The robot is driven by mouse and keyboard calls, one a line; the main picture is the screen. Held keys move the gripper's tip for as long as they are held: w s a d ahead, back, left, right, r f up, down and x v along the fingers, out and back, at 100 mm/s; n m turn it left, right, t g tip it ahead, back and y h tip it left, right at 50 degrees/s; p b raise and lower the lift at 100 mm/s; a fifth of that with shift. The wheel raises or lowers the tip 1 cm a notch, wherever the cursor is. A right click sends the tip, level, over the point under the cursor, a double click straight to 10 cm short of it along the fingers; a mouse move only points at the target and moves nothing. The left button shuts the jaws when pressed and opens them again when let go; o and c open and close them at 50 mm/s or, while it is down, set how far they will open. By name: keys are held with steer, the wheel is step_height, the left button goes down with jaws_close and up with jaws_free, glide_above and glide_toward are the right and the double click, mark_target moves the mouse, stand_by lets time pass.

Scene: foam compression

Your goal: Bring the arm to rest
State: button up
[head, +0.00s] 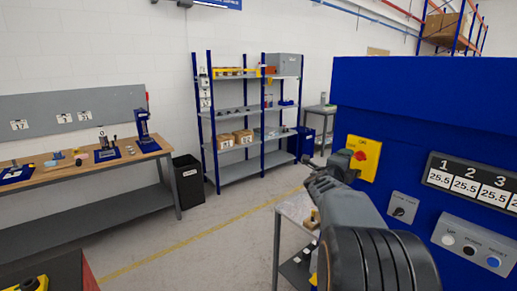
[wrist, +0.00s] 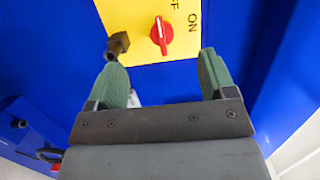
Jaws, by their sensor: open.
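My gripper (wrist: 163,82) is open and empty in the wrist view, with its two green-padded fingers apart. Beyond the fingers is a yellow switch plate (wrist: 138,18) with a red rotary knob (wrist: 160,35) and the letters ON beside it. In the head view my arm reaches up from the bottom right, and my gripper (head: 318,180) is in front of the blue machine (head: 430,95), left of the yellow switch plate (head: 367,158). The fingertips are hard to make out there.
The blue machine carries a numbered display (head: 470,184) and a button panel (head: 475,246). A small grey table (head: 298,208) stands behind my arm. A workbench (head: 85,165) and a black bin (head: 189,182) are at the left, shelves (head: 240,170) at the back. The middle floor is clear.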

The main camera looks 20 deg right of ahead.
steer(key=s+a+f+m+g+y+b, duration=0.1)
steer(key=s+a+f+m+g+y, duration=0.4)
steer(key=m, duration=0.9)
steer(key=s+a+f+m+g+y, duration=0.1)
steer(key=s+a+f+m, duration=0.25)
steer(key=f+m, duration=0.75)
steer(key=s+a+f+m+t+y+b, duration=0.1)
steer(key=s+a+m+y, duration=0.1)
steer(key=a+m, duration=0.3)
steer(key=s+a+f+m+t+y+b, duration=0.1)
steer(key=a+m+y, duration=0.4)
steer(key=a, duration=0.8)
steer(key=s+a+f+m+t+y+b, duration=0.1)
steer(key=s+a+f+m+y, duration=0.1)
steer(key=a+m, duration=0.4)
steer(key=s+a+y, duration=0.1)
steer(key=s+a, duration=0.1)
steer(key=a, duration=0.1)
steer(key=shift+s+a+f, duration=0.25)
steer(key=shift+a, duration=0.1)
steer(key=shift+a+r, duration=0.15)
steer(key=shift+a, duration=0.2)
